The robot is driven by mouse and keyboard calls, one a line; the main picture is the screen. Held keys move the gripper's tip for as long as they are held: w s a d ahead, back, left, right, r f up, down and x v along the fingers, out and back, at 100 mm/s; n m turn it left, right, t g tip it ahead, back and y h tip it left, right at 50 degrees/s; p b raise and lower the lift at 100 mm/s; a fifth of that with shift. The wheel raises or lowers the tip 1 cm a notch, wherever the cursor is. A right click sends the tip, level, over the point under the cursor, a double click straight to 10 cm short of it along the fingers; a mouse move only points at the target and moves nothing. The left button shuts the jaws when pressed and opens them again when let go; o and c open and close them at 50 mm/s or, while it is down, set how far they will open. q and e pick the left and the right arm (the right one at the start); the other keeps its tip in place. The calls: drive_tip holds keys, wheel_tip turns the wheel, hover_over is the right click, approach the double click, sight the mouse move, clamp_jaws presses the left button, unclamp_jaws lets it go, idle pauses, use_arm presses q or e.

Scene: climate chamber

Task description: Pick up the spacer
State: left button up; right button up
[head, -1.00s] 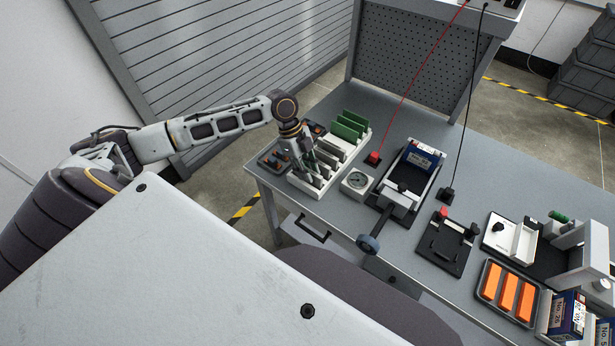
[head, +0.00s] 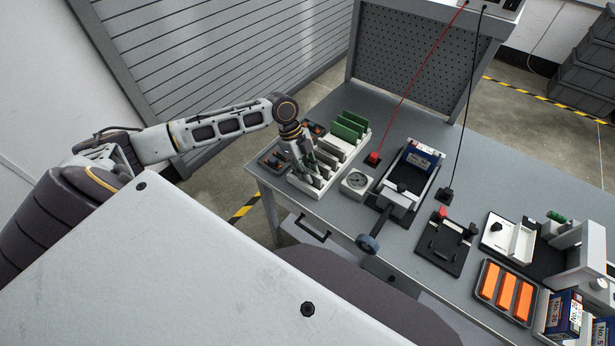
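My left gripper (head: 308,172) points down over the white slotted rack (head: 313,187) at the left end of the bench. Its fingers are small and blend with the rack, so I cannot tell whether they are open or shut, or touching anything. Beside the rack, to its left, is a dark tray (head: 268,163) with small brownish and orange parts, partly hidden by my arm. No thing can be clearly made out as the spacer; it may be small or hidden by the gripper. My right gripper is not in view.
Green boards (head: 351,123) stand in the rack's far part. Red and black cables hang over the bench.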

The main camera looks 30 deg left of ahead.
sight(308, 170)
use_arm(q)
drive_tip(key=shift+c, duration=0.5)
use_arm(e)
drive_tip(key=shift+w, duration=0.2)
use_arm(q)
clamp_jaws()
drive_tip(key=shift+r+b, duration=0.15)
drive_tip(key=shift+b, duration=0.25)
wheel_tip(308, 170, up, 9)
drive_tip(key=shift+f, duration=0.15)
drive_tip(key=shift+r, duration=0.7)
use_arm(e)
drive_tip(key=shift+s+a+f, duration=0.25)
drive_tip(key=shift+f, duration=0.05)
